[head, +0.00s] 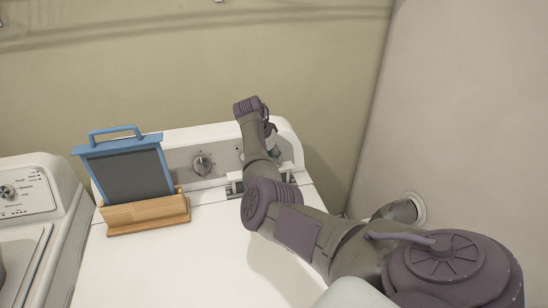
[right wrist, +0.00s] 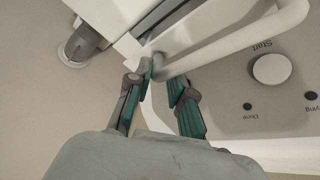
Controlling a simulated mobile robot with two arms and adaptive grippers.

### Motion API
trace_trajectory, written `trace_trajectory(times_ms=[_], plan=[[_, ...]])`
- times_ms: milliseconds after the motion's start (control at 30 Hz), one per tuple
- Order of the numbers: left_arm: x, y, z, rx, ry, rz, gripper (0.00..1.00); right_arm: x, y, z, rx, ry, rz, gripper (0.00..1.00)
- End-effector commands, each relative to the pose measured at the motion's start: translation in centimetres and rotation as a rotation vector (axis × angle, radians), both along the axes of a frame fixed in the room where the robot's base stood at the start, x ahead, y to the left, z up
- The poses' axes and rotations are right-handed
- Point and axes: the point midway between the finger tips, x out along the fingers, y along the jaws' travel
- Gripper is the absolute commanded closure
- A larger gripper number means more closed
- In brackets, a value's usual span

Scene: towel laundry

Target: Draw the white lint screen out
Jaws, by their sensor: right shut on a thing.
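The white lint screen shows in the right wrist view as a white bar handle (right wrist: 235,42) running out from the dryer top beside the control panel. My right gripper (right wrist: 161,76) has its teal fingers on either side of the handle's near end and is shut on it. In the head view my right arm reaches over the dryer's right side, and its links hide most of the gripper and the handle. How far the screen sits in its slot is hidden. My left gripper is not in view.
A blue-framed lint screen (head: 127,172) stands in a wooden holder (head: 146,214) on the left of the dryer top (head: 190,262). The control panel with a knob (head: 202,164) rises behind. A washer (head: 22,232) is at left; walls close in behind and right.

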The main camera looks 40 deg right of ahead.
Motion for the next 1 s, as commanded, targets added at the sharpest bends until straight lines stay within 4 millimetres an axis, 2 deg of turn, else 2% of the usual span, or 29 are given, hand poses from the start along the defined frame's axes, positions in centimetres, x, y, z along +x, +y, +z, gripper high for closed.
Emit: trace_trajectory(times_ms=[367, 1000], plan=[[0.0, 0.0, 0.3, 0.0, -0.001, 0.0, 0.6, 0.1, 0.0, 0.4, -0.001, -0.002, 0.001, 1.0], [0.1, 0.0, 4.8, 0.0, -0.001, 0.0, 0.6, 0.1, -0.1, 5.5, -0.003, -0.002, 0.001, 1.0]])
